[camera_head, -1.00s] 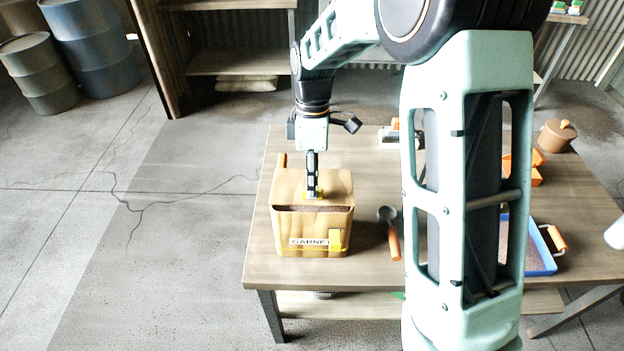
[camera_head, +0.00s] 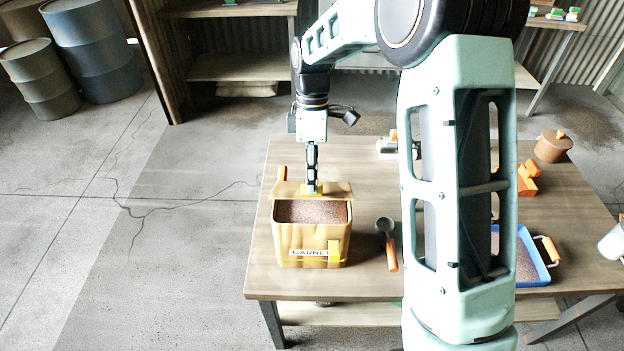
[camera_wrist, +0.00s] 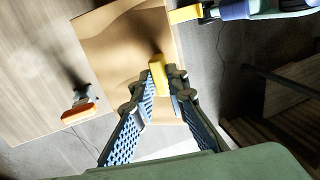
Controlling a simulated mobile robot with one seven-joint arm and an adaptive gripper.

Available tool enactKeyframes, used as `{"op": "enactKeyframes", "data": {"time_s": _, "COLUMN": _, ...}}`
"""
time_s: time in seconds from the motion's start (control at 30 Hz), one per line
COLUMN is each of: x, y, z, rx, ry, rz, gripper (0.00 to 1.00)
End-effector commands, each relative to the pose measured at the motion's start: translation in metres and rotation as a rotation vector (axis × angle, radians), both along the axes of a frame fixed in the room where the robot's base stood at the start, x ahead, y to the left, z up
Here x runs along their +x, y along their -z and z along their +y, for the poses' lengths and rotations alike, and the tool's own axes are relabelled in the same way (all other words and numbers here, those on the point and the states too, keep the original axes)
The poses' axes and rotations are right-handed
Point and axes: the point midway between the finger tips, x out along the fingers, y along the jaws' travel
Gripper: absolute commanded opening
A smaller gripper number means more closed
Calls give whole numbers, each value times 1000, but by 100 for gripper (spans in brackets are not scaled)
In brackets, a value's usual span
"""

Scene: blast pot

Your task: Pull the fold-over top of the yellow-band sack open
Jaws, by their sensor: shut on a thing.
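The tan sack (camera_head: 290,240) stands upright on the table, with a GARNET label and a yellow band on its front. Its mouth is open and shows dark reddish-brown grains (camera_head: 312,211). The fold-over top (camera_head: 335,190) stands back at the far side of the mouth. My gripper (camera_head: 311,188) is shut on the yellow tab of the top, pointing down. In the wrist view the yellow tab (camera_wrist: 158,68) sits between the fingertips, with the tan flap (camera_wrist: 120,50) behind it.
A scoop with an orange handle (camera_head: 391,252) lies right of the sack. A blue tray (camera_head: 533,255) of grains, orange blocks (camera_head: 526,180) and a brown lidded pot (camera_head: 553,146) are further right. The wooden table (camera_head: 375,180) is bare behind the scoop.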

Motion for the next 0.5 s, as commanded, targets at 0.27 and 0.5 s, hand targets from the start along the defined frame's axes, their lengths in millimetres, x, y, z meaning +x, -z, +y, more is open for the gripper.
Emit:
{"op": "enactKeyframes", "data": {"time_s": 0.27, "x": 5, "y": 0, "z": -1, "rx": 1, "ry": 2, "rz": -15, "gripper": 0}}
{"op": "enactKeyframes", "data": {"time_s": 0.5, "x": 4, "y": 0, "z": -1, "rx": 1, "ry": 2, "rz": -11, "gripper": 29}}
